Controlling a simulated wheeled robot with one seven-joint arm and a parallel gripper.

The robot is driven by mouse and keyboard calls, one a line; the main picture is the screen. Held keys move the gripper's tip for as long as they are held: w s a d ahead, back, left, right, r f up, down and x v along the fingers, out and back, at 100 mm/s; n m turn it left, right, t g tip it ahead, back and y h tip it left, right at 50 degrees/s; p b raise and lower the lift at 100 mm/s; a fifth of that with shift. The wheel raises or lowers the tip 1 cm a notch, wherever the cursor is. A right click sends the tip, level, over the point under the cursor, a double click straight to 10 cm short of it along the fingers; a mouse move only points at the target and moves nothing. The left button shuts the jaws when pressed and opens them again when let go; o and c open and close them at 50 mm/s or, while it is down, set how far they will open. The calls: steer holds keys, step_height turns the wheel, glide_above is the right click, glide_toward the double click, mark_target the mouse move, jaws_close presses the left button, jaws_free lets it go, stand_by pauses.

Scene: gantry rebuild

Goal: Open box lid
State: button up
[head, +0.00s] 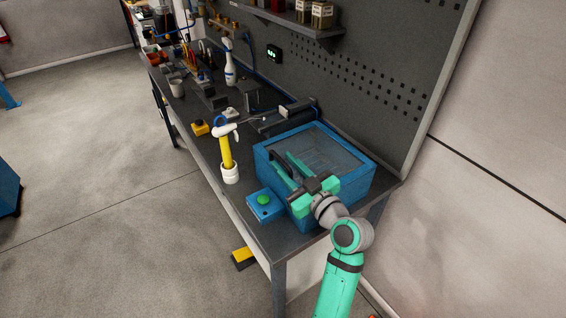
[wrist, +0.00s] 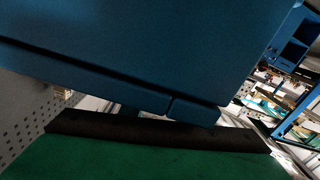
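The blue box (head: 345,188) sits on the near end of the workbench. Its lid has a blue frame and a dark see-through panel (head: 322,148), and it lies shut on the box. A black handle (head: 274,156) is at the lid's front left side; it also shows as a dark bar in the wrist view (wrist: 160,134). My gripper (head: 290,168) is at the handle, its two green fingers apart with the handle seemingly between them. Whether a finger touches the handle cannot be told. The wrist view shows one green surface close below the bar.
A blue box with a green button (head: 263,199) stands close left of the box. A dark clamp-like tool (head: 285,117) lies behind. The pegboard wall (head: 390,60) rises behind the bench.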

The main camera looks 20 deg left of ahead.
steer(key=shift+w+a, duration=0.3)
steer(key=shift+a, duration=0.2)
jaws_close()
steer(key=shift+r, duration=0.1)
